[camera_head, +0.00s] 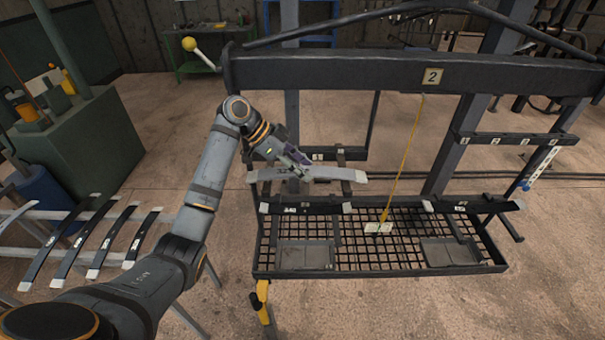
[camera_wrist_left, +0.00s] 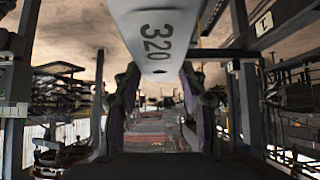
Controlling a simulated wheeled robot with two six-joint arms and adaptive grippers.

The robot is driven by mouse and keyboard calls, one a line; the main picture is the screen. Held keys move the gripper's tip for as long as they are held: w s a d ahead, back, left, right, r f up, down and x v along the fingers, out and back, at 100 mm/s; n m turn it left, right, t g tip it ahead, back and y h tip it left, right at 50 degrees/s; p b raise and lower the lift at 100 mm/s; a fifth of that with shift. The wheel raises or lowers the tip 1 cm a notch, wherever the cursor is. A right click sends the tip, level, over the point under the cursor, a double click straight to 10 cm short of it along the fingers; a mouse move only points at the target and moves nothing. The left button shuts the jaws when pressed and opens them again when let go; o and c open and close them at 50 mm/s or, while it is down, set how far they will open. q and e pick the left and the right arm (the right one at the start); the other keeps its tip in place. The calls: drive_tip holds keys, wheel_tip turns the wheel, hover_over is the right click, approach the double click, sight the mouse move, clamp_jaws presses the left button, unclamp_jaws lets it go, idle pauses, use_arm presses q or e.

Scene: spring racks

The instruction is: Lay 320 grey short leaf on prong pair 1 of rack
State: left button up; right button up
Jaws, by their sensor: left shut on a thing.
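The grey short leaf (camera_head: 330,173) lies level across the left bay of the rack (camera_head: 330,72), with pale ends. My left gripper (camera_head: 301,168) is shut on it near its middle. In the left wrist view the leaf (camera_wrist_left: 155,35) shows its number 320, above and between my left gripper's fingers (camera_wrist_left: 158,105). Dark prongs (camera_head: 347,187) show under the leaf's right part; I cannot tell whether it touches them. A small plate, seemingly 1 (camera_head: 317,156), is behind the leaf. The left prong is mostly hidden. My right gripper is not in view.
Dark leaves (camera_head: 300,208) lie lower on the rack, above a mesh shelf (camera_head: 375,262). A yellow cord (camera_head: 408,150) hangs from the beam near plate 2 (camera_head: 432,77). Several dark leaves (camera_head: 88,240) lie on a stand at left. Open floor (camera_head: 200,115) is behind my arm.

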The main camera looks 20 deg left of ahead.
use_arm(q)
drive_tip(key=shift+w+a+f+b, duration=0.25)
drive_tip(key=shift+w+f+b, duration=0.25)
drive_tip(key=shift+w+f, duration=0.2)
drive_tip(key=shift+w+a+f+b, duration=0.25)
drive_tip(key=shift+w+f+b, duration=0.3)
drive_tip(key=shift+w, duration=0.25)
drive_tip(key=o, duration=1.4)
drive_tip(key=shift+s, duration=0.1)
drive_tip(key=shift+o, duration=0.2)
drive_tip(key=v, duration=1.2)
drive_tip(key=shift+s+f, duration=0.1)
